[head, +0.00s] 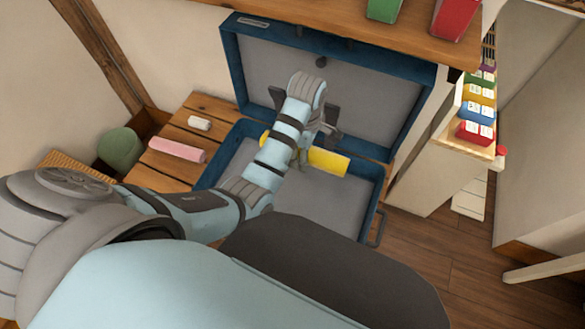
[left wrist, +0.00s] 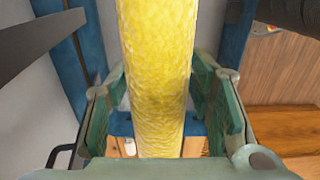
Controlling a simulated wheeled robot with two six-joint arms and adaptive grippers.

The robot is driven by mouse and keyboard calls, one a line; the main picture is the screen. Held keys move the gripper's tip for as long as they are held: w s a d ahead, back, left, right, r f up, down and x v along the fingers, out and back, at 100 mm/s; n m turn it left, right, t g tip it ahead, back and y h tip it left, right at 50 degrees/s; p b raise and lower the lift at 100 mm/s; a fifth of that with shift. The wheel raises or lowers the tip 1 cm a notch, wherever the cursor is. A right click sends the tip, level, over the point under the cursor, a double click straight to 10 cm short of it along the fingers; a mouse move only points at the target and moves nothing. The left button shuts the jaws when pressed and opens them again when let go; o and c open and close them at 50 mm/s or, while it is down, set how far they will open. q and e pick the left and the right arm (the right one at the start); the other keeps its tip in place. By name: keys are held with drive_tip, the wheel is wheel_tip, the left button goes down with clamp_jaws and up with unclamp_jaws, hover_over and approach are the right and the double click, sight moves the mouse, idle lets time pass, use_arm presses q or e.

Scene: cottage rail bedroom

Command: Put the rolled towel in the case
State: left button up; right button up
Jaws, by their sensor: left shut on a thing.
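A yellow rolled towel (head: 328,162) is held crosswise in my left gripper (head: 300,152), which is shut on it. In the left wrist view the towel (left wrist: 157,60) runs between the two green-grey fingers. The blue case (head: 340,203) with grey lining stands open, its lid (head: 232,75) raised at the back. The towel appears over the open lower half of the case, inside its outline. I cannot tell whether it touches the case floor. My forearm hides part of the towel and case. My right gripper is not in view.
A pink roll (head: 177,150) and a small white roll (head: 200,123) lie on the slatted wooden bench (head: 205,107), left of the case. A green rounded thing (head: 119,148) sits farther left. A wooden shelf (head: 345,22) overhangs the lid. Coloured boxes (head: 478,110) stand at right.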

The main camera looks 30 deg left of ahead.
use_arm(q)
drive_tip(key=s+a+f+b, duration=0.2)
drive_tip(key=a+f+b, duration=0.1)
drive_tip(key=f+b, duration=0.25)
drive_tip(key=b, duration=0.8)
hover_over(291, 194)
wheel_tip(291, 194, down, 17)
drive_tip(key=shift+f, duration=0.1)
wheel_tip(291, 194, down, 5)
drive_tip(key=b, duration=0.2)
drive_tip(key=shift+b, duration=0.3)
drive_tip(key=shift+r, duration=0.2)
drive_tip(key=shift+f, duration=0.2)
drive_tip(key=o, duration=1.2)
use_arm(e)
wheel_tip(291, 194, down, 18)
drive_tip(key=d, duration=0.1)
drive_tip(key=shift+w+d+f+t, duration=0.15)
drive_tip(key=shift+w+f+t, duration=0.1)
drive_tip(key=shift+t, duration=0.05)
